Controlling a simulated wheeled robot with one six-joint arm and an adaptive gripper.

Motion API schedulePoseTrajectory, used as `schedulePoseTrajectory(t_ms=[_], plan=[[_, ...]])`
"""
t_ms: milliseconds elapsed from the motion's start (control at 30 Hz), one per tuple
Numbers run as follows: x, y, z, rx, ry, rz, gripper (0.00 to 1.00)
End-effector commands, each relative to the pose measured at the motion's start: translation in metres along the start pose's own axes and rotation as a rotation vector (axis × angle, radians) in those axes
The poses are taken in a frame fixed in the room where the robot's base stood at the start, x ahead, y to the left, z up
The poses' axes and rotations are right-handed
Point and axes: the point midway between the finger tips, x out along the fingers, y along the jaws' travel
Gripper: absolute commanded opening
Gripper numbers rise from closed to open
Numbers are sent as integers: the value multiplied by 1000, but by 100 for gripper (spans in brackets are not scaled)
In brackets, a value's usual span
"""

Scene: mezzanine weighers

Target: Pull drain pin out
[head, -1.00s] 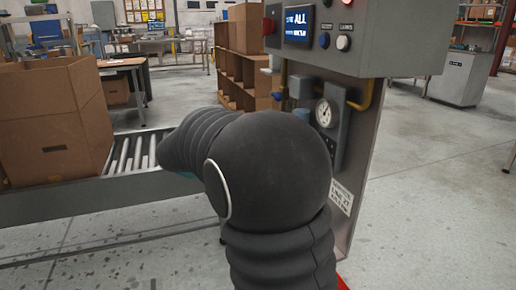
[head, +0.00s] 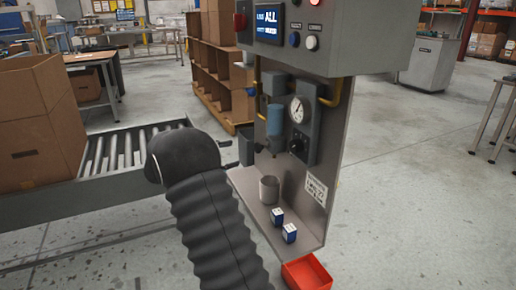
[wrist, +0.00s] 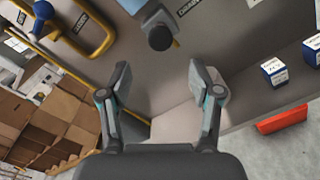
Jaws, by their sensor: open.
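In the head view, a filter unit with a blue bowl (head: 275,120) hangs on the grey panel, and a small dark fitting (head: 273,147) sits under the bowl. I cannot make out the drain pin itself for certain. In the wrist view, a dark round-ended part (wrist: 160,38) with a grey bracket beside it is just beyond my gripper (wrist: 160,82), roughly centred between the fingers. My gripper is open and empty, its fingers apart from that part. In the head view my arm hides most of my gripper (head: 245,145), left of the filter unit.
A pressure gauge (head: 297,109) and yellow pipes (head: 338,95) are right of the filter. Below, a shelf (head: 255,209) holds a grey cup (head: 269,189) and two blue-and-white boxes (head: 289,233). A red bin (head: 307,274) stands below. A roller conveyor (head: 115,160) with a carton is left.

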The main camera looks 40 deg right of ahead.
Motion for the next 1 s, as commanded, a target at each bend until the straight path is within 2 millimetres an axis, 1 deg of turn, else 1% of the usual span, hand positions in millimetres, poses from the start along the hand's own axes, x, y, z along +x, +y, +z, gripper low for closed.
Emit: schedulePoseTrajectory(t_ms=[33,300,500,700,1000], plan=[[11,0,1,0,-2,-3,64],[61,0,1,1,-1,-3,64],[89,0,1,1,0,-3,64],[101,0,0,1,2,-1,64],[102,0,0,1,2,-1,64]])
